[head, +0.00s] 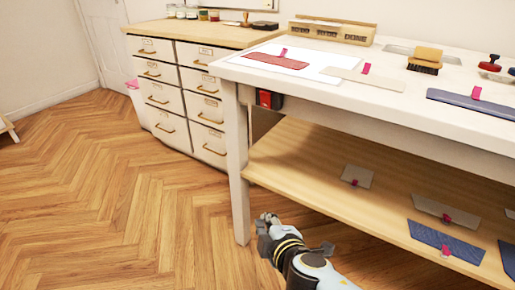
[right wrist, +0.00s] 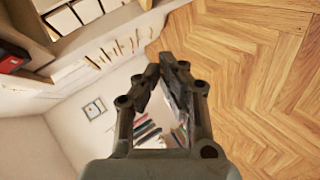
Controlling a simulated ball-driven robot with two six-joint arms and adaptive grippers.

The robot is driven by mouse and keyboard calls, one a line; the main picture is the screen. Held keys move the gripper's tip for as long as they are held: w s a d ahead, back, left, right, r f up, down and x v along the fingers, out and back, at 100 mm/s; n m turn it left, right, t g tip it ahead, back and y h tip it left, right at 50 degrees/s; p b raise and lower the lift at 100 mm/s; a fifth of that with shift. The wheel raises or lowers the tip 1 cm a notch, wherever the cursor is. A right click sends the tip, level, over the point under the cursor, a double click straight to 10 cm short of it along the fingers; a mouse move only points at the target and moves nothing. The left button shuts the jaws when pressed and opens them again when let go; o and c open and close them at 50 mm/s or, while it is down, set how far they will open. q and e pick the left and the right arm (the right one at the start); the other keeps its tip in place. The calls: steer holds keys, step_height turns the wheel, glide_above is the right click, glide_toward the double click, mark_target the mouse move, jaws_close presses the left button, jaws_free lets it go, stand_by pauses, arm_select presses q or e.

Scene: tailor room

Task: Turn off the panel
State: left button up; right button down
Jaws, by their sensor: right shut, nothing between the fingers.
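A small black box with a red face (head: 269,99), which looks like the panel, is fixed under the front edge of the white table (head: 300,75), close to its left front leg. It also shows in the right wrist view at the upper left edge, partly cut off (right wrist: 11,63). My right gripper (head: 266,219) is low in front of the table, beside the foot of that leg and well below the panel. In the right wrist view its fingertips (right wrist: 168,60) meet, with nothing between them. My left gripper is not in view.
A lower shelf (head: 310,165) under the table holds several fabric samples with pink tags. A drawer cabinet (head: 185,90) stands at the back left. The wooden floor (head: 90,190) at left is clear.

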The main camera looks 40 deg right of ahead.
mark_target(265, 100)
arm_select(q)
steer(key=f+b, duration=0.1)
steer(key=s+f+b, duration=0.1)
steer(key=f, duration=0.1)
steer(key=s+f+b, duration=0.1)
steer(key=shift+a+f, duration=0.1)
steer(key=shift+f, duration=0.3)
arm_select(e)
steer(key=w+r+n+t+h, duration=0.1)
steer(key=w+r+t, duration=0.1)
steer(key=r, duration=0.8)
steer(key=w+d+r+n+t+h, duration=0.1)
steer(key=w+r+n+t+h, duration=0.1)
steer(key=r, duration=0.8)
steer(key=shift+w+d+n+t+h, duration=0.3)
steer(key=shift+w+t, duration=0.45)
steer(key=shift+t, duration=0.15)
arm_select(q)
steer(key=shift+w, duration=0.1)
